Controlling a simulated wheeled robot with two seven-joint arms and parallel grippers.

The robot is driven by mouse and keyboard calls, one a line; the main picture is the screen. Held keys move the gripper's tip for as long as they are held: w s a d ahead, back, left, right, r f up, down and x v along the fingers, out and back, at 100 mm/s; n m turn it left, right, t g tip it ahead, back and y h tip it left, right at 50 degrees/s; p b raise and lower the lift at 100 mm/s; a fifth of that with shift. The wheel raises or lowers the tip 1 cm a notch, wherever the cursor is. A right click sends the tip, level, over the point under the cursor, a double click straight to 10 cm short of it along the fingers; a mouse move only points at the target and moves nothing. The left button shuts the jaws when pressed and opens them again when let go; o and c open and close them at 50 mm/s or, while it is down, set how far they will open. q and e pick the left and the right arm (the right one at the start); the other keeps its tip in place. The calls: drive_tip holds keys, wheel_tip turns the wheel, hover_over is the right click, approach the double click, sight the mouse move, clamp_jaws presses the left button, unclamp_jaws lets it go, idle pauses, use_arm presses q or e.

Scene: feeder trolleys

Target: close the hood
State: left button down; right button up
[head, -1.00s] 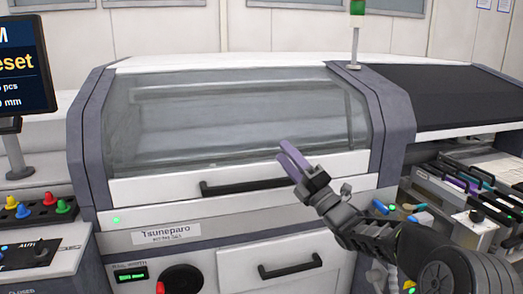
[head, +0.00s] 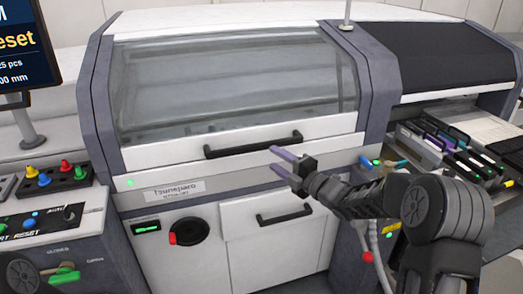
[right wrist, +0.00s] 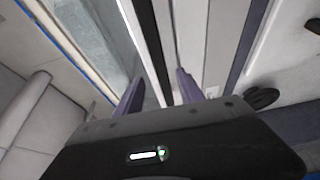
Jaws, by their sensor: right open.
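The hood (head: 235,85) is the machine's front cover, with a clear window in a white frame. It is lowered over the front, its lower edge close above the grey label panel; I cannot tell whether it is fully seated. Its black bar handle (head: 228,150) runs along the lower white edge. My right gripper (head: 274,159) is open and empty, its purple fingers near the right part of the handle. In the right wrist view, a black bar, seemingly the handle (right wrist: 152,45), runs between the spread fingers (right wrist: 158,80). Contact cannot be told. My left gripper is out of view.
Below the hood are a drawer with a black handle (head: 284,214) and a round black knob (head: 190,233). A feeder bank (head: 450,150) stands at the right. A button panel (head: 52,180) and a monitor (head: 25,45) are at the left.

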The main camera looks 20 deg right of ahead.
sight(258, 148)
drive_tip(key=p+x, duration=0.1)
drive_tip(key=x, duration=0.6)
drive_tip(key=shift+w+a+p, duration=0.1)
drive_tip(key=shift+p, duration=0.25)
clamp_jaws()
idle(1.1)
